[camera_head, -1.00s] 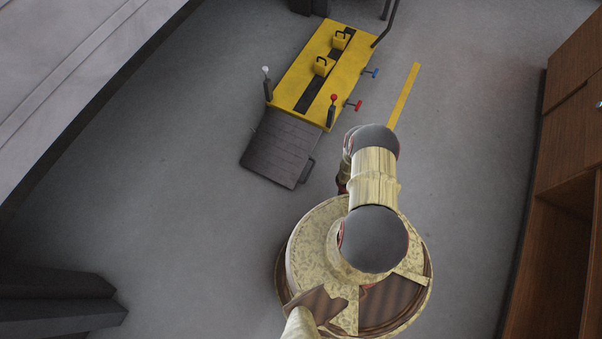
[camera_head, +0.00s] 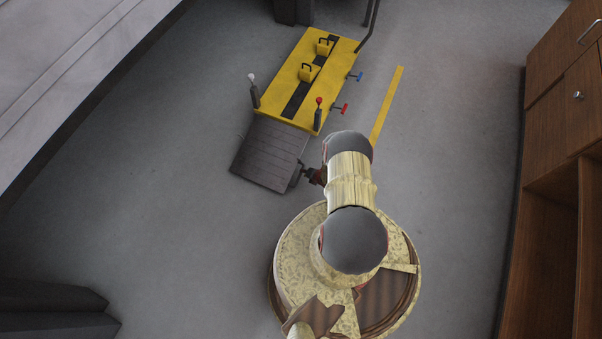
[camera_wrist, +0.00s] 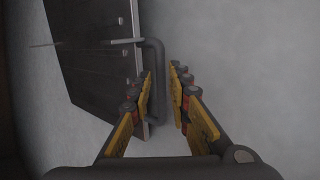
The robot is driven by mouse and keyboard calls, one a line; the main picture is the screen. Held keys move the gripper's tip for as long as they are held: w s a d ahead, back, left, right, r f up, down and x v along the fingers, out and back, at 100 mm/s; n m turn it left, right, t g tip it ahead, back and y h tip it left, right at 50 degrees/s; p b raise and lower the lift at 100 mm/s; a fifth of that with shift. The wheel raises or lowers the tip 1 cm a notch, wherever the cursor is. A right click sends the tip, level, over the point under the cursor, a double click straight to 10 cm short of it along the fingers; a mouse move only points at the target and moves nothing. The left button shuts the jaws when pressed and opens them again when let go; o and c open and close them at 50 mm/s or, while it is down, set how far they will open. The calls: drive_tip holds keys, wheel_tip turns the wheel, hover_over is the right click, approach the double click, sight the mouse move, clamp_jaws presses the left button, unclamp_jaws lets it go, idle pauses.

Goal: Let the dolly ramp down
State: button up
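The yellow dolly (camera_head: 312,78) stands on the floor ahead, with a black stripe along its deck. Its dark grey ramp (camera_head: 268,152) is at the near end; its exact tilt is hard to tell from above. The ramp also shows at the left of the wrist view (camera_wrist: 98,50), with a dark bar handle (camera_wrist: 158,58) on its side edge. My gripper (camera_head: 311,175) is at the ramp's right edge. In the wrist view my gripper (camera_wrist: 162,76) is open, with the handle bar between or just beyond its fingertips. Contact cannot be told.
A red-knobbed lever (camera_head: 319,103) and a white-knobbed lever (camera_head: 252,80) stand at the deck's near corners. Red (camera_head: 340,109) and blue (camera_head: 355,76) handles stick out on the right side. A wooden cabinet (camera_head: 545,130) is at far right. The floor left of the ramp is clear.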

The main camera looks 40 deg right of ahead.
drive_tip(key=b+x, duration=0.2)
drive_tip(key=x, duration=0.3)
drive_tip(key=shift+f, duration=0.2)
drive_tip(key=shift+w, duration=0.1)
drive_tip(key=shift+c, duration=1.4)
clamp_jaws()
drive_tip(key=shift+a, duration=0.1)
